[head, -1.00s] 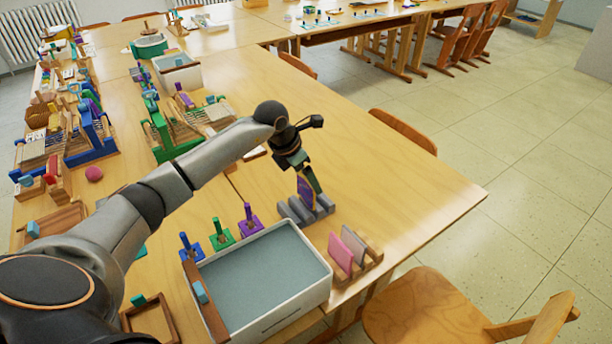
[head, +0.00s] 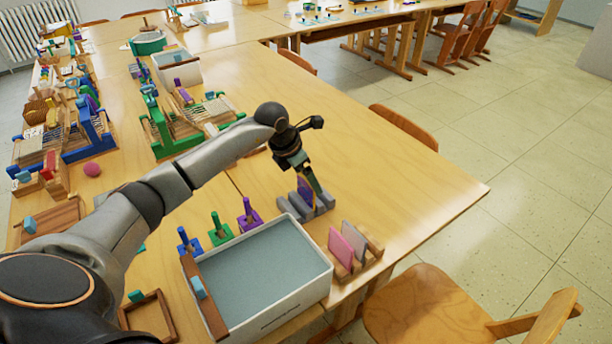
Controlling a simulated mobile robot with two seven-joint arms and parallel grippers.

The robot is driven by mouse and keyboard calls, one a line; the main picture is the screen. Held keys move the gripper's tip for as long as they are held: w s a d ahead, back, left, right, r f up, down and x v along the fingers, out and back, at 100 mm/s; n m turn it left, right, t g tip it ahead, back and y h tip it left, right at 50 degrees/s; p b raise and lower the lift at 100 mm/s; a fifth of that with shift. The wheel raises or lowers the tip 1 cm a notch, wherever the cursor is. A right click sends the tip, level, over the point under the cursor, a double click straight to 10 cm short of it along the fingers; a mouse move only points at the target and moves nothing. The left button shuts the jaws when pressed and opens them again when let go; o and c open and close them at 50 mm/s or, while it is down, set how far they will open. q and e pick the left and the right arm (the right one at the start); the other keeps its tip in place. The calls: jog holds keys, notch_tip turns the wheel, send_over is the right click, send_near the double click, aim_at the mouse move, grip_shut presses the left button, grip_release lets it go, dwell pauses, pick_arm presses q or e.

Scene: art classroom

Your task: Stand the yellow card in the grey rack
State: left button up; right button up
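The grey rack (head: 291,208) stands on the wooden table, behind the right part of the white tray. A purple card (head: 304,188) stands upright in it. My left gripper (head: 313,186) is directly above the rack, pointing down, its fingers close together. A thin yellow strip (head: 314,198) shows below the fingertips, beside the purple card; it looks like the yellow card seen nearly edge-on, held in the fingers. Most of it is hidden by the fingers. I cannot tell whether its lower edge touches the rack's slot. My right gripper is out of view.
A wooden rack (head: 371,256) with pink and grey cards stands close in front of the grey rack. The white tray (head: 258,329) is at front left, with blue, green and purple pegged blocks behind it. The table is clear to the right, up to its edge.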

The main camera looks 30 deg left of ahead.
pick_arm(q)
jog(key=shift+f+b, duration=0.5)
jog(key=shift+f, duration=0.15)
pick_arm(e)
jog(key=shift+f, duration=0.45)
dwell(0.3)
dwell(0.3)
pick_arm(q)
jog(key=o, duration=0.8)
jog(key=shift+c, duration=0.2)
jog(key=shift+s+a+r, duration=0.1)
jog(key=shift+r, duration=0.4)
jog(key=v, duration=1.1)
jog(key=shift+r, duration=0.2)
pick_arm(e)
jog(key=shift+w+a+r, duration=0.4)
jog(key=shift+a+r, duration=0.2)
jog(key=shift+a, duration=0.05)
pick_arm(q)
jog(key=shift+s, duration=0.15)
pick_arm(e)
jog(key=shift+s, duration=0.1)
